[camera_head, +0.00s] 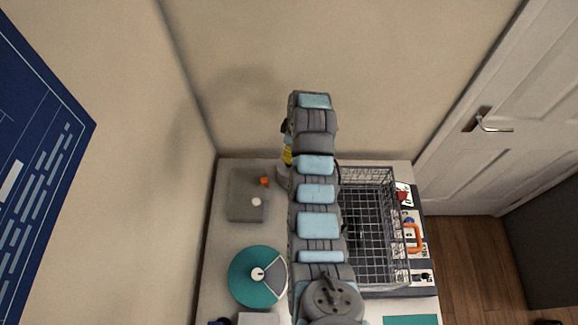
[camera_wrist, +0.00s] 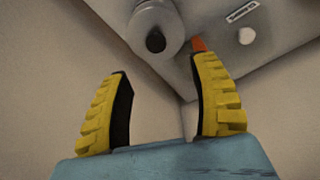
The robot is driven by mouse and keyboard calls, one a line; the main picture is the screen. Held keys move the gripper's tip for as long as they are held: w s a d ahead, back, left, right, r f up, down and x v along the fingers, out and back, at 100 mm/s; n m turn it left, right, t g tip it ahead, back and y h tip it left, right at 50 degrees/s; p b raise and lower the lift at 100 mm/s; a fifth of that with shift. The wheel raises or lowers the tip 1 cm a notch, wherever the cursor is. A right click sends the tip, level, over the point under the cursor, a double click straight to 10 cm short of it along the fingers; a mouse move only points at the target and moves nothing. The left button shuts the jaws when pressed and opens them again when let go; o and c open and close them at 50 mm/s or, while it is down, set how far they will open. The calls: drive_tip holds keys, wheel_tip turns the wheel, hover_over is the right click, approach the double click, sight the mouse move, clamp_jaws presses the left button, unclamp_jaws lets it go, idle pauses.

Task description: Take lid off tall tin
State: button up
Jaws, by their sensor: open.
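A grey cylinder with a dark round knob on its top, which looks like the tall tin (camera_wrist: 170,12), is at the top of the wrist view. In the head view only a grey edge of it (camera_head: 283,173) seems to show beside my arm; the rest is hidden. The knob on its lid (camera_wrist: 155,41) lies beyond my fingertips, between their lines. My gripper (camera_wrist: 160,66) is open, with two yellow fingers and dark pads, and nothing is between them. In the head view my arm hides most of the gripper.
A wire basket (camera_head: 385,240) stands right of my arm. Walls are close behind and left.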

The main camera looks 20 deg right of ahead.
approach(283, 169)
drive_tip(key=shift+w+d+f+p, duration=0.2)
drive_tip(key=shift+d+f, duration=0.2)
drive_tip(key=shift+f, duration=0.2)
drive_tip(key=shift+w+d+f+p, duration=0.1)
drive_tip(key=shift+w+d+f, duration=0.1)
drive_tip(key=shift+d+f, duration=0.35)
drive_tip(key=shift+w+f+p, duration=0.15)
drive_tip(key=shift+f+p, duration=0.2)
drive_tip(key=shift+f, duration=1.3)
drive_tip(key=shift+w+a+f, duration=0.15)
drive_tip(key=shift+a+f, duration=0.05)
drive_tip(key=shift+f, duration=0.9)
clamp_jaws()
